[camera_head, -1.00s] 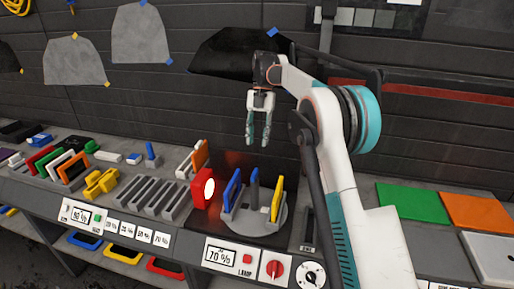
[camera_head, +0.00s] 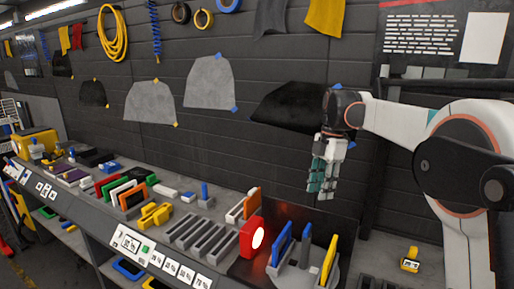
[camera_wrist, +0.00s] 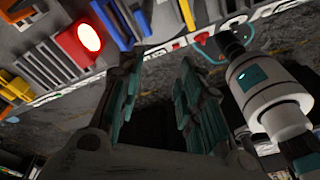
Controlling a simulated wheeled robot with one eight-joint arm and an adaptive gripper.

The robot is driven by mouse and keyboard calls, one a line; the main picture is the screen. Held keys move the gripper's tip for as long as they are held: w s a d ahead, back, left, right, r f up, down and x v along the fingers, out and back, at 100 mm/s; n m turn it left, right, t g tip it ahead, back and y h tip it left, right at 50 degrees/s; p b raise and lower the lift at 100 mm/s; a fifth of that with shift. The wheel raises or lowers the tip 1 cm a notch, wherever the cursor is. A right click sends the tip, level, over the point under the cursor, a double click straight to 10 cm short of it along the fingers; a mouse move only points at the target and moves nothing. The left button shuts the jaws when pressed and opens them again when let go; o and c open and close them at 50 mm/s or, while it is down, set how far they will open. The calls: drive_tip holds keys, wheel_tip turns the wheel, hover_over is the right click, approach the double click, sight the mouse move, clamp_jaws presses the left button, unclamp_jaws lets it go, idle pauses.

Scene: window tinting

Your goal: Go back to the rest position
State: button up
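My gripper (camera_head: 321,190) hangs with its fingers pointing down in the head view, above the workbench and in front of the dark wall. No object shows between the fingers. In the wrist view my gripper (camera_wrist: 158,85) has its two teal-padded fingers spread apart with an empty gap. My arm comes in from the right, bent at a large round joint. No other object is named by the task.
Below my gripper are a lit red lamp (camera_head: 253,238) and a holder with blue and yellow plates (camera_head: 328,260). A grey slotted rack (camera_head: 200,235) stands to the left. Film sheets (camera_head: 210,83) hang on the wall behind.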

drive_tip(key=s+f+m+t+h+b, duration=0.15)
drive_tip(key=s+m+t+b, duration=0.25)
drive_tip(key=s+m, duration=1.05)
drive_tip(key=s+f+m+t+b, duration=0.1)
drive_tip(key=s+f+m, duration=0.3)
drive_tip(key=s, duration=0.5)
drive_tip(key=s+f+m+t+b, duration=0.1)
drive_tip(key=s+f+m+t, duration=0.2)
drive_tip(key=s+f, duration=0.5)
drive_tip(key=shift+s+d+f+m+b, duration=0.25)
drive_tip(key=shift+s+f+m+b, duration=0.15)
drive_tip(key=shift+m, duration=0.25)
idle(1.4)
